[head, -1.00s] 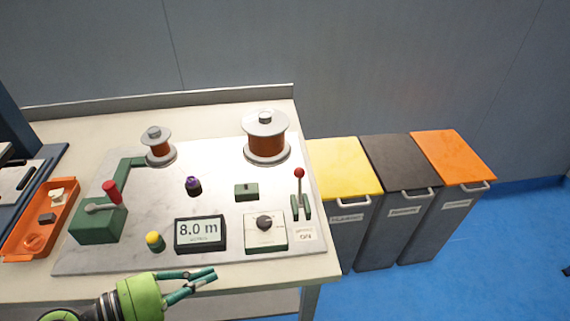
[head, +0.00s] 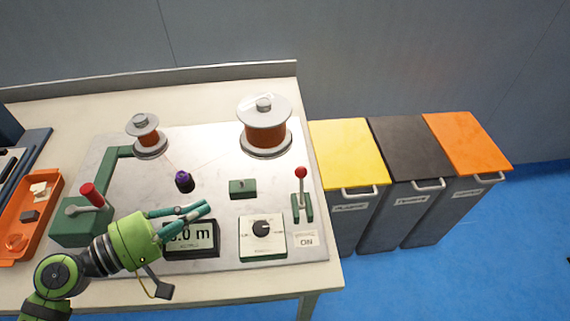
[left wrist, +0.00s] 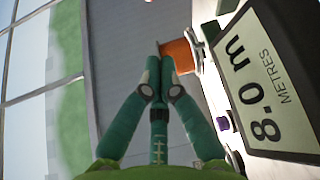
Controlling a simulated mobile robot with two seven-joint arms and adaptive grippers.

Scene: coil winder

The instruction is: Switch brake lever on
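The brake lever (head: 301,187) stands at the right front of the winder panel (head: 225,148). It has a red ball on a thin grey rod, rising nearly upright from a green slotted bracket (head: 302,209). A white label (head: 306,239) reading "ON" lies just in front of it. My left gripper (head: 207,207) is over the panel's front, left of the lever and clear of it. Its teal fingers meet at the tips, with nothing between them. In the left wrist view the fingertips (left wrist: 163,50) also come together. My right gripper is not in view.
The length display (head: 203,240) is partly covered by my left gripper. A dial box (head: 262,238) and small green switch (head: 243,189) lie between gripper and lever. A red-handled crank (head: 91,196), purple knob (head: 184,181) and two spools are on the panel. Bins (head: 350,155) stand right.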

